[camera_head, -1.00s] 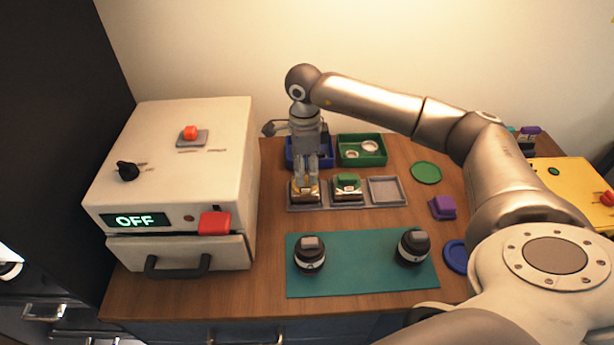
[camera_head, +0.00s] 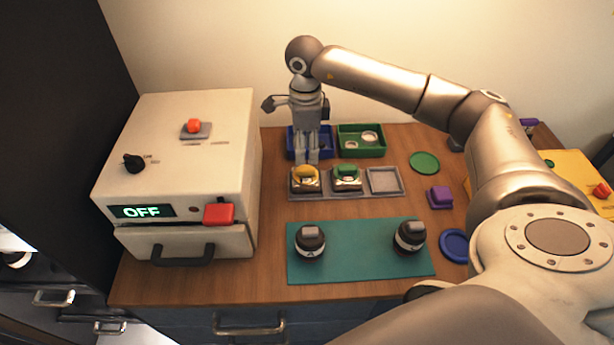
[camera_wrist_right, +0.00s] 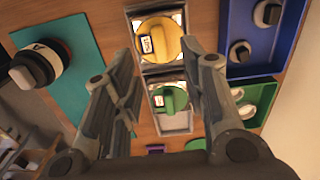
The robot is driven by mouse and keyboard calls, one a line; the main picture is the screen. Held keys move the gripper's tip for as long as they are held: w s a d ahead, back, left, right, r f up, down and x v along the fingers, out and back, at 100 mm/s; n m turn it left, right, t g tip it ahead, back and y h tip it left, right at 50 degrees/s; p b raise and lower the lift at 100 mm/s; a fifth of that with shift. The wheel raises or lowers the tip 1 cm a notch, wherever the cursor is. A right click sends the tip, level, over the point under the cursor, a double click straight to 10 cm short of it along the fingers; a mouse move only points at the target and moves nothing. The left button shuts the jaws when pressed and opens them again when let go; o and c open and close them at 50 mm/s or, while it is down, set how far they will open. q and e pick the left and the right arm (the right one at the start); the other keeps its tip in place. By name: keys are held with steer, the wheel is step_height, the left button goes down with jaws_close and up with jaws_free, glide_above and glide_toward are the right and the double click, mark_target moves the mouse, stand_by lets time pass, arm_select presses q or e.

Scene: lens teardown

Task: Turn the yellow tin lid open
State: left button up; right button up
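The yellow tin lid (camera_head: 306,174) sits on a square metal tin in the left slot of a grey tray (camera_head: 350,193). My right gripper (camera_head: 307,160) is above and just behind the tin, pointing down. In the right wrist view its fingers (camera_wrist_right: 155,75) are spread apart with nothing between them. The lid is clear of the fingers. My left gripper is not in view.
A green-lidded tin (camera_head: 347,174) stands beside the yellow one, right of it. Blue (camera_head: 296,152) and green (camera_head: 375,152) bins stand behind. Two black lenses rest on a teal mat (camera_head: 360,260) in front. A white machine (camera_head: 180,150) reading OFF stands left.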

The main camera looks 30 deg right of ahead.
mark_target(306, 170)
stand_by(0.4)
steer(key=shift+r+p, duration=1.8)
steer(key=shift+r, duration=1.2)
